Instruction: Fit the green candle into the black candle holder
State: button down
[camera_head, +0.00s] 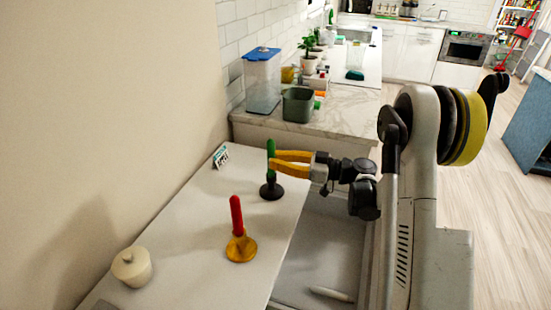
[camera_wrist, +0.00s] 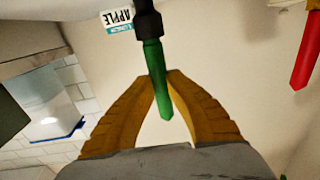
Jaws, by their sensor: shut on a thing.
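The green candle (camera_head: 271,147) stands upright above the black candle holder (camera_head: 271,190) on the white shelf top. In the wrist view the candle (camera_wrist: 158,80) runs straight into the black holder's tube (camera_wrist: 147,25), with no gap visible between them. How deep the candle sits cannot be told. My gripper (camera_head: 273,158) has its yellow fingers shut on the candle from the right, above the holder's base. The fingertips hide part of the candle in the head view.
A red candle (camera_head: 236,216) stands in a yellow holder (camera_head: 241,248) nearer the front. A lidded cream pot (camera_head: 131,267) is at front left. A small APPLE sign (camera_head: 221,157) stands behind, near the wall. A green container (camera_head: 298,105) is on the back counter.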

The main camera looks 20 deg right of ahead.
jog(key=shift+f, duration=0.25)
jog(key=c, duration=1.5)
grip_release()
jog(key=shift+o, duration=0.2)
jog(key=v, duration=1.2)
